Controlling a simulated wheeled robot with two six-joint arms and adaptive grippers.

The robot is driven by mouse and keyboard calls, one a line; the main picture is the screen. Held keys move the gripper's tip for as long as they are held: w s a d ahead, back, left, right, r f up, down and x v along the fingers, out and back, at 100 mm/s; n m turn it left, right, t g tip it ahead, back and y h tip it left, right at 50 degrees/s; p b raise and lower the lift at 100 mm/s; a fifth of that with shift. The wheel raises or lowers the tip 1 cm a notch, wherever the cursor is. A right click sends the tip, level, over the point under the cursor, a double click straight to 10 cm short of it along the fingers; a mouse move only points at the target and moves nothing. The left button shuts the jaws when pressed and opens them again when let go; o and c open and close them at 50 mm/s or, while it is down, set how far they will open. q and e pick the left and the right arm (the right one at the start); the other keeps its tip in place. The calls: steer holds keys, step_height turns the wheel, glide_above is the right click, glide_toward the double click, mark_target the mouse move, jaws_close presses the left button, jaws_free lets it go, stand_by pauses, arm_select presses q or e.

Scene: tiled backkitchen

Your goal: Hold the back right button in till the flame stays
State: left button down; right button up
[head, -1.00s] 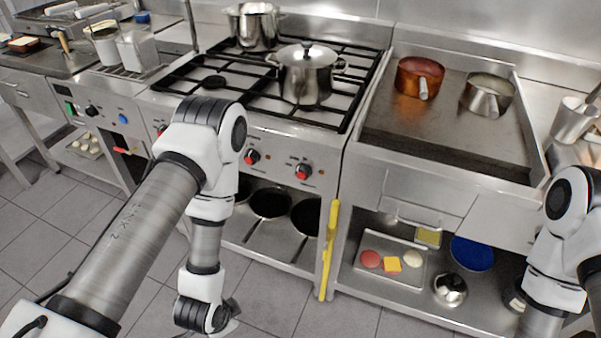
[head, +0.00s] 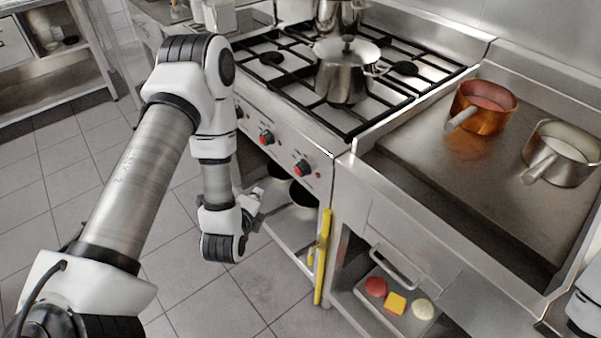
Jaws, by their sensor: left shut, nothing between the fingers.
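The gas range (head: 385,112) has black grates over its burners. Its front panel carries dark knobs with red parts, one near the middle (head: 266,137) and one at the right (head: 302,168). I cannot tell which control belongs to the back right burner (head: 405,68), which is bare; no flame shows there. My left gripper (head: 260,203) is shut and empty, low in front of the range, below the panel and apart from the knobs. My left arm hides the panel's left part. Only a piece of my right arm shows at the right edge; its gripper is out of view.
A lidded pot (head: 343,80) stands on the front of the range, another pot (head: 338,18) behind it. A copper pan (head: 485,112) and a steel pan (head: 562,158) sit on the griddle (head: 450,185). A yellow handle-like bar (head: 322,258) stands upright beside the range. Tiled floor (head: 85,165) is free at left.

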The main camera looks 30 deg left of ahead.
mark_target(297, 172)
arm_select(q)
steer(key=w+d+b, duration=0.1)
steer(key=w+d, duration=0.2)
steer(key=w, duration=0.5)
steer(key=shift+w+d, duration=0.2)
steer(key=shift+d, duration=0.1)
stand_by(1.3)
steer(key=shift+w+d, duration=0.15)
steer(key=shift+w, duration=0.2)
steer(key=shift+w+d, duration=0.1)
steer(key=shift+w, duration=0.2)
stand_by(0.5)
steer(key=shift+s, duration=0.1)
stand_by(3.5)
steer(key=shift+s+a, duration=0.3)
steer(key=shift+s, duration=0.3)
